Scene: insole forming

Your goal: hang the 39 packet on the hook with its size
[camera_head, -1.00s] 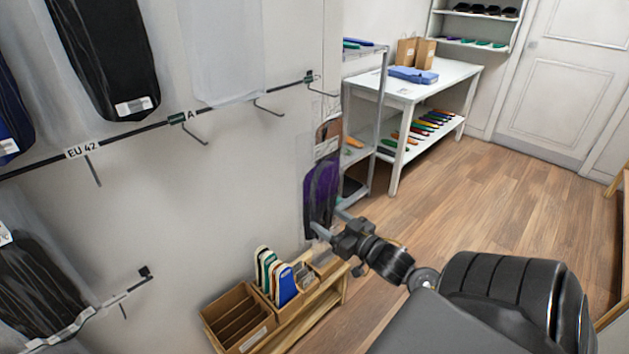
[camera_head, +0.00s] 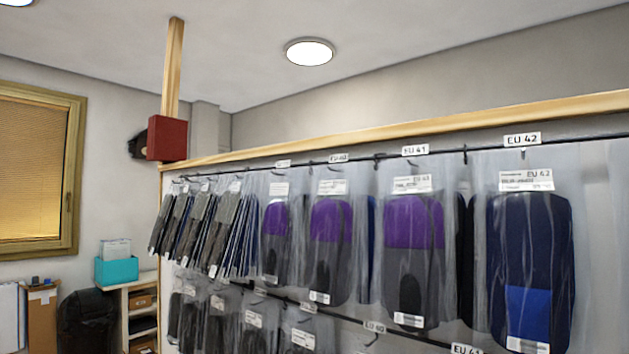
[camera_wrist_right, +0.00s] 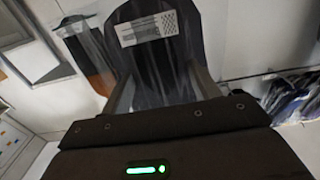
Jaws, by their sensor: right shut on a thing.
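In the right wrist view my right gripper (camera_wrist_right: 163,88) is shut on a clear packet (camera_wrist_right: 160,58) with a dark insole and a white printed label. The size on that label cannot be read. In the head view, hooks with size labels line a rail on a wall rack: EU 42 (camera_head: 522,140), EU 41 (camera_head: 415,150) and EU 40 (camera_head: 338,158). A further label (camera_head: 283,164) to the left is too small to read. Packets hang under each of these labels. Neither gripper shows in the head view, and my left gripper is out of sight.
A lower rail (camera_head: 300,304) carries more dark packets. A wooden beam (camera_head: 400,130) runs above the upper rail, with a red box (camera_head: 167,139) at its left end. A shelf with a teal bin (camera_head: 116,270) stands at the left. The right wrist view shows another hanging packet (camera_wrist_right: 88,52).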

